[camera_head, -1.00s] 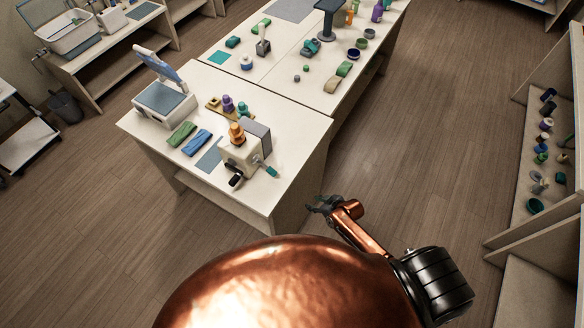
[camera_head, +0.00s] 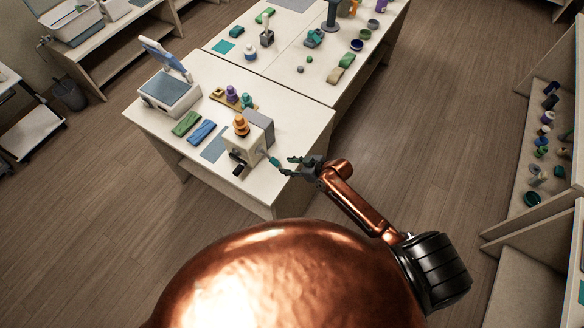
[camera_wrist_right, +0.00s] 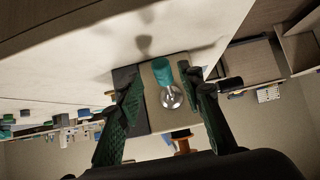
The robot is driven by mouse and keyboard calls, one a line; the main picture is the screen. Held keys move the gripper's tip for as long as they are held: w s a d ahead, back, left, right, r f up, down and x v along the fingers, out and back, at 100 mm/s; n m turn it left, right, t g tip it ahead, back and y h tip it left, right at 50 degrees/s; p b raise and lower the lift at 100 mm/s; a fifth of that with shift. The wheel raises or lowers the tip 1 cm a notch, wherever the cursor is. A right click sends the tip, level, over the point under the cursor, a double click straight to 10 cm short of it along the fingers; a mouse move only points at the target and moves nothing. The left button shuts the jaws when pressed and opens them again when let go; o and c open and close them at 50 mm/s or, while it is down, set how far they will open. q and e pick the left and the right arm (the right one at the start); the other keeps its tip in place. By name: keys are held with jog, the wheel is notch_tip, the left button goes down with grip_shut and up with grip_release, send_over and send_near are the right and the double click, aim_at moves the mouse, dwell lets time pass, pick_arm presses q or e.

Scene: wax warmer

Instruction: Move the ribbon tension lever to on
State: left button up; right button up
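The machine (camera_head: 248,138) is a cream box with a grey block behind it and an orange knob on top, near the front of the near table. A teal-tipped lever (camera_head: 274,161) sticks out of its right side. In the right wrist view the lever's teal handle (camera_wrist_right: 162,72) and its round silver base show between my fingers, farther ahead. My right gripper (camera_head: 287,166) is open just right of the lever, fingers pointing at it; in the wrist view the gripper (camera_wrist_right: 165,103) holds nothing. Whether a finger touches the lever cannot be told. My left gripper is not in view.
A black handle (camera_head: 239,169) is on the machine's front. Blue (camera_head: 202,132) and green (camera_head: 186,124) folded strips, a grey mat (camera_head: 214,149) and a scale-like device (camera_head: 169,92) lie to its left. The table edge is close under my right gripper.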

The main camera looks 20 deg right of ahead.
aim_at(270, 158)
jog(key=shift+b+x, duration=2.05)
jog(key=shift+x, duration=0.65)
jog(key=shift+w+a+f, duration=0.1)
jog(key=shift+w+f, duration=0.05)
jog(key=shift+f, duration=0.05)
jog(key=shift+c, duration=0.2)
